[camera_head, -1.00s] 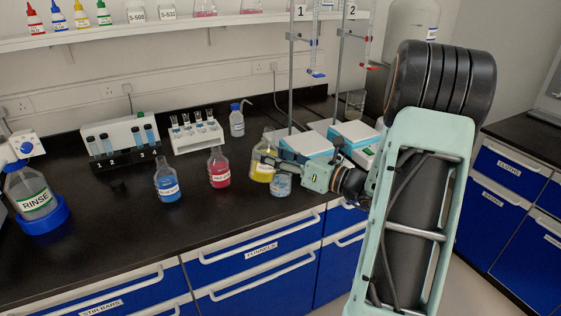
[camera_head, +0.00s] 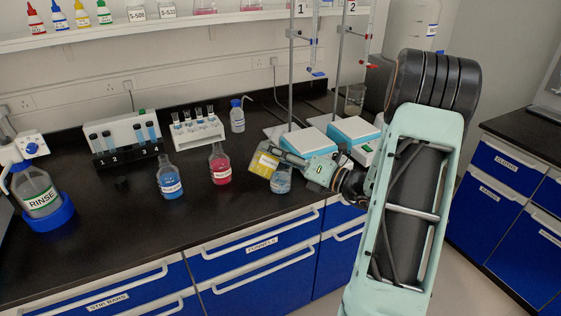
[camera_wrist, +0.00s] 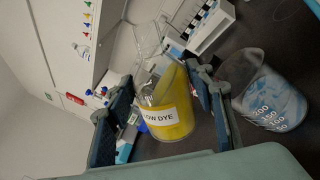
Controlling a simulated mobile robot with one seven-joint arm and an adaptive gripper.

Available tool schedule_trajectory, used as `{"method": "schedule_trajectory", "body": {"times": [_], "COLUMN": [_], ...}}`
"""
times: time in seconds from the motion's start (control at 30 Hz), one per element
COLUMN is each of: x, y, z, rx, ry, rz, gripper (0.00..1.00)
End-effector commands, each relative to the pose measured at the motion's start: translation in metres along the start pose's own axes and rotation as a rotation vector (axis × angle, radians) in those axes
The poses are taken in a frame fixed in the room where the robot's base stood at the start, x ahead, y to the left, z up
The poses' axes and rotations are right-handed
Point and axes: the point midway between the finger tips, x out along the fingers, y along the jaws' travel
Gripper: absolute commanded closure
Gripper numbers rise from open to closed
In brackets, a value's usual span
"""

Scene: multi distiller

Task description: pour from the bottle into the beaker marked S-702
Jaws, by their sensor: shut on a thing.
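The bottle of yellow dye (camera_head: 260,172) is held at the front right of the black bench, leaning in the head view. In the wrist view the bottle (camera_wrist: 172,122) sits between the fingers, its "LOW DYE" label showing. My gripper (camera_head: 276,158) is shut on its body. A clear graduated beaker (camera_head: 282,182) with pale blue contents stands just right of the bottle, partly behind my gripper. The wrist view shows this beaker (camera_wrist: 268,98) beside one finger, with volume marks. No S-702 mark is readable on it.
A red bottle (camera_head: 220,166) and a blue bottle (camera_head: 169,181) stand to the left. A test tube rack (camera_head: 198,132) and a wash bottle (camera_head: 237,118) stand further back.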

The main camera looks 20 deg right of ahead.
Motion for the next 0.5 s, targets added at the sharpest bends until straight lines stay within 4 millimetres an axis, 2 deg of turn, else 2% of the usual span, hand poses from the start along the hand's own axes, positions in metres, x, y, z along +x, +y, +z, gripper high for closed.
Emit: {"method": "schedule_trajectory", "body": {"times": [0.5], "x": [0.0003], "y": [0.0008], "z": [0.0002], "rx": [0.027], "ry": [-0.004], "rz": [0.003], "gripper": [0.91]}}
